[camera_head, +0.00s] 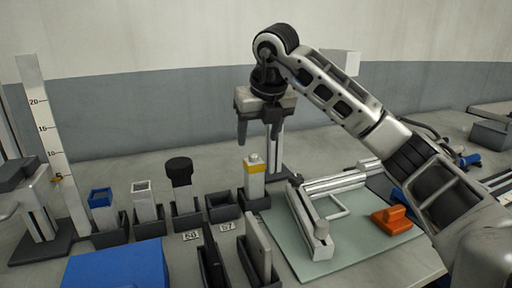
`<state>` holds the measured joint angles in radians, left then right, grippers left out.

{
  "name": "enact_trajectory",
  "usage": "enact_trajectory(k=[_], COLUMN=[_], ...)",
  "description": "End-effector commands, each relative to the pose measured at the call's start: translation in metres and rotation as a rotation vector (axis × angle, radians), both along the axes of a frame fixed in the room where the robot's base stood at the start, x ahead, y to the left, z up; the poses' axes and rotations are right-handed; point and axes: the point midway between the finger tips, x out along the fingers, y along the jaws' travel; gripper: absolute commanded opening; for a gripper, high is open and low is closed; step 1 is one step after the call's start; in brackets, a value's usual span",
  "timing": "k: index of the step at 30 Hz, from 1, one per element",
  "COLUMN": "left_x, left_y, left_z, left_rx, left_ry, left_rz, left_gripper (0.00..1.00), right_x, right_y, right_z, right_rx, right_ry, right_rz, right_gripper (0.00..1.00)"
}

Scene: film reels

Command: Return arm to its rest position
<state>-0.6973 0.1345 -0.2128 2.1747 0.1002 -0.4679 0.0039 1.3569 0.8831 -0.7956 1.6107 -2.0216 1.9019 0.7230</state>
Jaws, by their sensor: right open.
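My right arm (340,88) comes in from the right, rises and bends at a dark elbow-like joint. My right gripper (259,138) points down with its two fingers apart and nothing between them. It is above the row of dark holders, and its fingers look to be above and behind the yellow-banded white block (254,183). It is apart from that block. My left gripper is not in view.
Holders carry a blue-topped block (101,211), a white block (145,204) and a black-capped piece (180,180); one holder (223,207) looks empty. A blue box (118,267), ruler (45,125), pale mat (350,240) and orange piece (391,219) surround them.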

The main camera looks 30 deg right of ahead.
Motion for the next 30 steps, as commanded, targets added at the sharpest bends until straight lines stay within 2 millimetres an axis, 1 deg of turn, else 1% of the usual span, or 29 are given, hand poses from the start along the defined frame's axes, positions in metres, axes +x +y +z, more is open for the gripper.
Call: enact_trajectory(k=[1,5,21,23,25,27,29,30], left_x=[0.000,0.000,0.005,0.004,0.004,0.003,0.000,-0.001], left_y=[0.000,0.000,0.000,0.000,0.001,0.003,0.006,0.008], left_z=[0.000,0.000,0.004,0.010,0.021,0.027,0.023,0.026], left_rx=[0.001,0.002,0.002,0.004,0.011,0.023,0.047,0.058], left_ry=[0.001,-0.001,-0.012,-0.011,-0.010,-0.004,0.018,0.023], left_rz=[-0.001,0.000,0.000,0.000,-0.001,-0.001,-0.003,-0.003], left_gripper=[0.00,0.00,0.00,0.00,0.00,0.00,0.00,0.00], right_x=[-0.002,-0.004,-0.004,-0.004,-0.004,-0.004,-0.004,-0.004], right_y=[0.001,0.001,0.001,0.001,0.001,0.001,0.001,0.001], right_z=[0.005,0.010,0.012,0.018,0.032,0.045,0.056,0.065], right_rx=[0.000,-0.001,0.000,-0.001,-0.001,-0.001,0.000,-0.001], right_ry=[-0.002,-0.001,0.000,-0.001,-0.001,-0.001,0.000,-0.001], right_rz=[0.000,0.001,0.001,0.001,0.001,0.001,0.001,0.001], right_gripper=[0.58,0.58,0.58,0.58,0.58,0.58,0.58,0.58])
